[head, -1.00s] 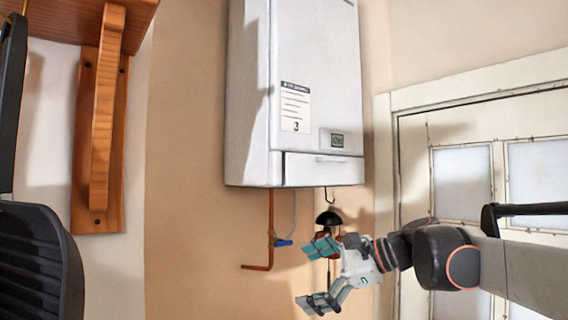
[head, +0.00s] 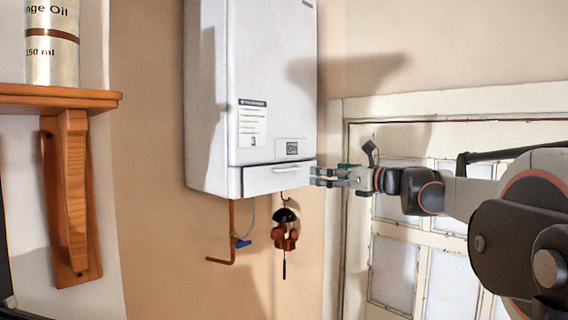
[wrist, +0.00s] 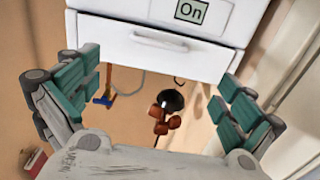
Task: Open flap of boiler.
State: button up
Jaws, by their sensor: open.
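The white boiler (head: 272,80) hangs on the wall in the head view. Its flap (head: 279,177) is the low white panel along the bottom front, with a slim handle (head: 286,169) near its top edge. The flap looks shut. In the wrist view the flap (wrist: 150,52) and its handle (wrist: 160,41) lie straight ahead, under a display (wrist: 190,10) reading "On". My gripper (head: 316,176) is at the flap's right end in the head view. In the wrist view my gripper (wrist: 157,95) has its teal-padded fingers wide apart, with nothing between them; contact with the flap cannot be told.
A copper pipe with a blue valve (head: 242,243) and a hanging dark chime (head: 286,230) are below the boiler. A wooden shelf (head: 60,101) with a bottle (head: 52,50) is at left. A leaded window door (head: 395,265) is at right.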

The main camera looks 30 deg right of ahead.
aim_at(294, 169)
jog(key=p+x, duration=0.3)
jog(key=x, duration=1)
jog(key=shift+w+a+f, duration=0.1)
jog(key=shift+w, duration=0.15)
